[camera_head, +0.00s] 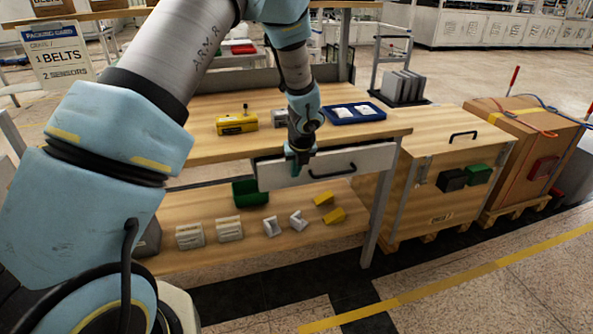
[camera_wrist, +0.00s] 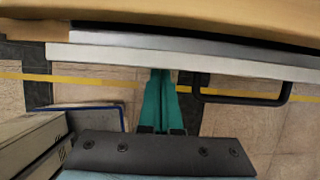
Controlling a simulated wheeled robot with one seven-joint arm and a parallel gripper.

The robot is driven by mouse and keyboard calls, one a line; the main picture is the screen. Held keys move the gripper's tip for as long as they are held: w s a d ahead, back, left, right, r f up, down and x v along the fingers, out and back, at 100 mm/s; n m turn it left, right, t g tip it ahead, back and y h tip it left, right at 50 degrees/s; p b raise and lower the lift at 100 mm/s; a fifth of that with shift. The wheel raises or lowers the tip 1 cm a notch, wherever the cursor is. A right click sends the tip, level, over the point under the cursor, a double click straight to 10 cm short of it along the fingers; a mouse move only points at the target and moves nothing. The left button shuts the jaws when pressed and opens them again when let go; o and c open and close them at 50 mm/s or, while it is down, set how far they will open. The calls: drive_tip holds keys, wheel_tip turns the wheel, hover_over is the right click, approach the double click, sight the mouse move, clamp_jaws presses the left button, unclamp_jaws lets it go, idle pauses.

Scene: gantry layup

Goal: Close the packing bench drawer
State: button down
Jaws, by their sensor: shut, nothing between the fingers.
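The packing bench drawer (camera_head: 352,161) has a pale grey front with a black bar handle (camera_head: 333,173). It sits under the wooden bench top (camera_head: 230,149). In the wrist view, the drawer's front panel (camera_wrist: 110,56) stands a little out from the bench top edge, with a dark gap and a grey strip between them. My gripper (camera_head: 298,165) points down at the left part of the drawer front. Its teal fingers (camera_wrist: 161,80) are together and empty, left of the handle (camera_wrist: 243,99). Their tips are at or very close to the front panel; I cannot tell whether they touch.
A blue tray (camera_head: 374,118) and a yellow box (camera_head: 237,124) are on the bench top. The lower shelf (camera_head: 222,257) holds a green bin (camera_head: 250,193) and several small parts. A wooden crate (camera_head: 430,180) stands right of the bench. The floor in front is clear.

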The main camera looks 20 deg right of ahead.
drive_tip(key=shift+w+d+r+p, duration=0.1)
drive_tip(key=shift+w+d+p, duration=0.05)
drive_tip(key=shift+w+p, duration=0.9)
drive_tip(key=shift+w+d+p, duration=0.1)
drive_tip(key=shift+w+p, duration=0.55)
drive_tip(key=shift+w, duration=0.8)
